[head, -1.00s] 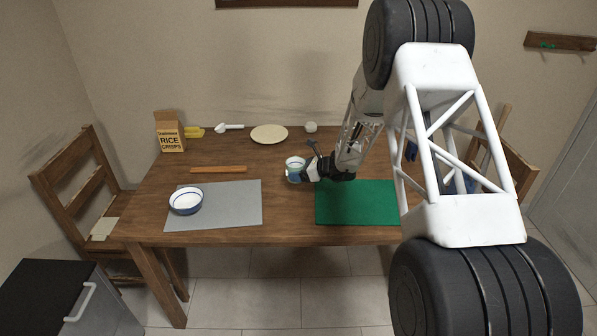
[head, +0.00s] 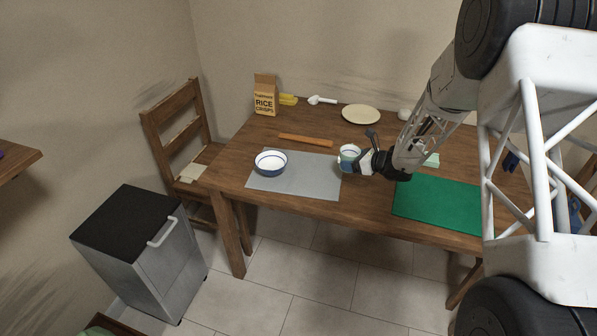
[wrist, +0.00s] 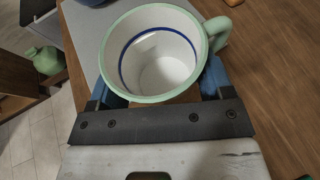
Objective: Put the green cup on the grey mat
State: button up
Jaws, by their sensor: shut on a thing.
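The green cup (wrist: 158,55) has a pale green rim and handle, a white inside and a blue inner line. It is upright between the fingers of my gripper (wrist: 158,98) in the wrist view. In the head view the cup (head: 349,154) is at the tip of my gripper (head: 357,161), by the right edge of the grey mat (head: 310,184). I cannot tell whether it touches the table or is held above it. A white bowl with blue trim (head: 270,164) sits on the left part of the mat.
A green mat (head: 436,204) lies to the right. A wooden strip (head: 305,140), a rice crisps box (head: 265,95) and a cream plate (head: 361,114) are farther back. The mat's middle and right parts are clear.

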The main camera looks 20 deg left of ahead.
jog(key=shift+n+g, duration=0.3)
jog(key=s+a, duration=0.6)
jog(key=a, duration=0.1)
jog(key=s+a, duration=0.3)
jog(key=shift+s+a+r, duration=0.15)
jog(key=shift+s+a, duration=0.05)
jog(key=shift+a, duration=0.1)
jog(key=shift+w, duration=0.15)
send_over(307, 162)
jog(key=shift+w+f, duration=0.1)
jog(key=shift+f, duration=0.65)
jog(key=shift+f, duration=1.75)
jog(key=shift+f, duration=0.1)
jog(key=o, duration=1.1)
